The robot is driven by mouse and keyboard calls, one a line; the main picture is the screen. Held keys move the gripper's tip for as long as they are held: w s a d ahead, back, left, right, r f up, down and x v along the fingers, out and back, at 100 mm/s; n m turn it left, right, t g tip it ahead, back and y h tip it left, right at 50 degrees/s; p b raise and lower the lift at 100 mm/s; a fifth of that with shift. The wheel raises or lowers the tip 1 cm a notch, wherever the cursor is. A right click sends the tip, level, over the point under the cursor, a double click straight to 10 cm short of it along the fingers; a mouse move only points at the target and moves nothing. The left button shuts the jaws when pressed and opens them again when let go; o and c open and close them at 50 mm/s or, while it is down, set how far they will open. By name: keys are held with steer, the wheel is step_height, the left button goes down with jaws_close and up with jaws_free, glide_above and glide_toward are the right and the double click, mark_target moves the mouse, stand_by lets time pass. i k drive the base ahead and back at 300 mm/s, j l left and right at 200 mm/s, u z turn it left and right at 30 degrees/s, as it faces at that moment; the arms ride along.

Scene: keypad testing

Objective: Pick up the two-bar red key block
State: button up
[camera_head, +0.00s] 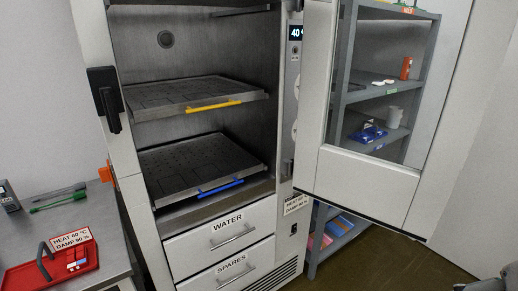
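A red tray (22,281) with a dark curved handle (44,262) lies on the grey bench at the lower left. Small red, white and blue pieces (76,266) sit together on it. They are too small to show any bar marks, so I cannot tell which, if any, is the two-bar red key block. A dark and pale part of my arm end, likely my gripper (486,284), just enters the lower right corner, far from the tray. Its fingers are mostly cut off, and I cannot see whether they are open.
A tall cabinet stands open, with a yellow-handled shelf (200,96), a blue-handled shelf (195,168) and shut drawers (220,242). Its windowed door (365,187) swings out to the right. A placard (72,238), pens (58,197) and a dark device (8,196) are on the bench.

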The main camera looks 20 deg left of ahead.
mark_target(77, 259)
steer(key=u, duration=1.85)
steer(key=i+j+u, duration=0.15)
steer(key=i, duration=0.4)
steer(key=i+j+u, duration=0.2)
steer(key=i, duration=0.4)
steer(key=l, duration=0.1)
